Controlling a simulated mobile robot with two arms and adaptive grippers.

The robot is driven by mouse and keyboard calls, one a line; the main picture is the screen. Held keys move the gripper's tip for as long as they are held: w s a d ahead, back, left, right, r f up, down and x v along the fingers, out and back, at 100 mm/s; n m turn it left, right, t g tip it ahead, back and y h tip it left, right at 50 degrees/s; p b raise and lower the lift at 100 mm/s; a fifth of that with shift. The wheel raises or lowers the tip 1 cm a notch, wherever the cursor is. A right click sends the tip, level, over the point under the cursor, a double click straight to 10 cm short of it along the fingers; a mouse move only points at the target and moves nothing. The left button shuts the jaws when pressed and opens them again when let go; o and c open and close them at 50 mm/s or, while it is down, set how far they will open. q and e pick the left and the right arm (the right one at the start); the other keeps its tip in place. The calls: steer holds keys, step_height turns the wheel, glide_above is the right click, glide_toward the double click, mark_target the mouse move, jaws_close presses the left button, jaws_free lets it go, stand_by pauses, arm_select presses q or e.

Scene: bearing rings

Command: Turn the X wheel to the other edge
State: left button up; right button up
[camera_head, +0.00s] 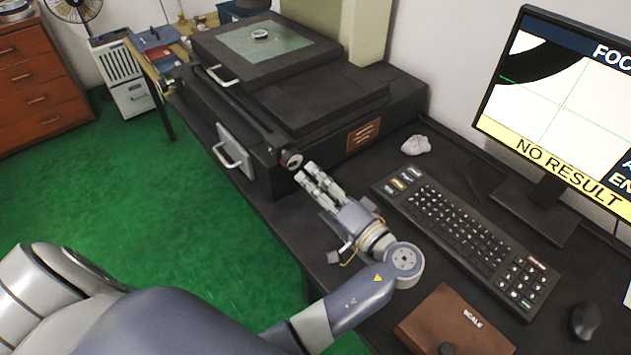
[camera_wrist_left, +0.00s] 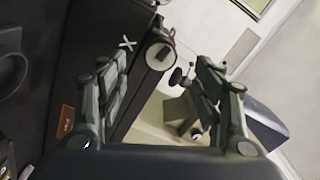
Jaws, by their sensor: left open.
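The X wheel (camera_head: 291,160) is a small dark round knob with a light face, at the front right corner of the black measuring machine. In the left wrist view the wheel (camera_wrist_left: 160,56) shows beyond and between the fingers, with a white X mark beside it on the black body. My left gripper (camera_head: 305,172) is open, its fingertips just in front of the wheel. In the left wrist view the open gripper (camera_wrist_left: 162,85) has nothing between its fingers, and I cannot tell whether either touches the wheel. My right gripper is not in view.
The machine's glass stage (camera_head: 255,42) carries a small ring (camera_head: 260,35). A keyboard (camera_head: 465,240), a monitor (camera_head: 560,110) reading "NO RESULT", a crumpled grey-white lump (camera_head: 415,145), a brown SCALE case (camera_head: 455,325) and a mouse (camera_head: 585,320) are on the dark desk. Green floor lies left.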

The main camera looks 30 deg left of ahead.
mark_target(296, 164)
arm_select(q)
steer(key=a+m+p, duration=0.2)
steer(key=m+p, duration=0.3)
steer(key=m, duration=0.2)
steer(key=w+a+m+p, duration=0.1)
steer(key=a+m+p, duration=0.1)
steer(key=m+p, duration=0.4)
steer(key=w+a+m+p, duration=0.1)
steer(key=m+p, duration=0.5)
steer(key=m, duration=0.3)
steer(key=shift+w+a+m, duration=0.25)
steer(key=shift+a+m, duration=0.05)
steer(key=shift+a, duration=0.1)
steer(key=shift+x, duration=0.85)
steer(key=shift+f, duration=0.1)
steer(key=shift+c, duration=0.2)
steer(key=shift+d, duration=0.1)
steer(key=c, duration=1)
